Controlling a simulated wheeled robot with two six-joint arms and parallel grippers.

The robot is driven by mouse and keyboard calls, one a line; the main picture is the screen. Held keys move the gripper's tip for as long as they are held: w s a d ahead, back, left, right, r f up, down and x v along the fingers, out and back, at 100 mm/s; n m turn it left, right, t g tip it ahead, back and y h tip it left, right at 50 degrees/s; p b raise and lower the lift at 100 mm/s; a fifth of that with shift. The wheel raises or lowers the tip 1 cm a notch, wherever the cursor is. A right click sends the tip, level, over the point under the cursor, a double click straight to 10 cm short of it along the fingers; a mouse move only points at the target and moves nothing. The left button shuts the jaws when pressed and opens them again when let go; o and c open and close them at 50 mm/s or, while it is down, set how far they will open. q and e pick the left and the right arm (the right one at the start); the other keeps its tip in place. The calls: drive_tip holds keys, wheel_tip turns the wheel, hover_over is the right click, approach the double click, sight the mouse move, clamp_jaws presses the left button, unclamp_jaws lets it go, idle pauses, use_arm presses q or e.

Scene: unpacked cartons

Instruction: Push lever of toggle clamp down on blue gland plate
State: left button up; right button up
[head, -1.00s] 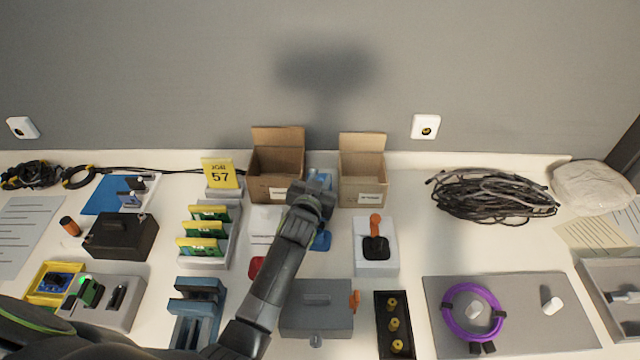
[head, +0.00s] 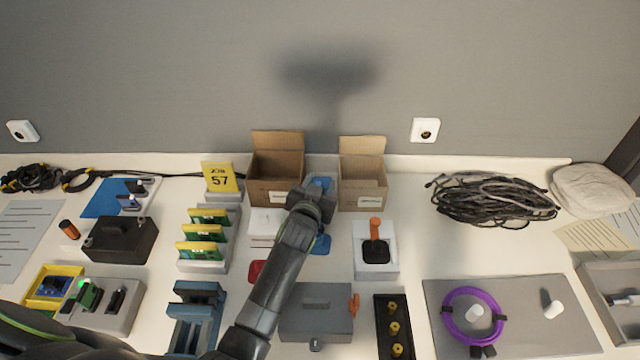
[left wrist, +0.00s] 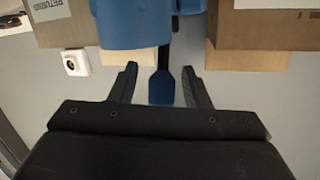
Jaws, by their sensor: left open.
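A blue part (head: 320,184), which looks like the blue gland plate, stands between the two cartons, partly hidden by my left gripper (head: 319,192). In the left wrist view, large blue surfaces (left wrist: 142,24) fill the top. A flat dark-blue lever (left wrist: 162,88) on a thin dark stem extends between the two fingers of my left gripper (left wrist: 159,68). The gripper is open, with a gap showing on each side of the lever. The clamp's base is hidden. My right gripper is not in view.
Open cartons stand left (head: 275,180) and right (head: 362,184) of my gripper, close by. A grey lidded box (head: 316,312) lies under my left arm. A joystick box (head: 376,257) is to the right, a card rack (head: 215,256) to the left.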

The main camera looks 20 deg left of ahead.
use_arm(q)
drive_tip(key=s+r+p, duration=0.2)
drive_tip(key=s+p, duration=0.7)
drive_tip(key=s, duration=0.2)
drive_tip(key=shift+s+d, duration=0.25)
drive_tip(key=shift+s, duration=0.1)
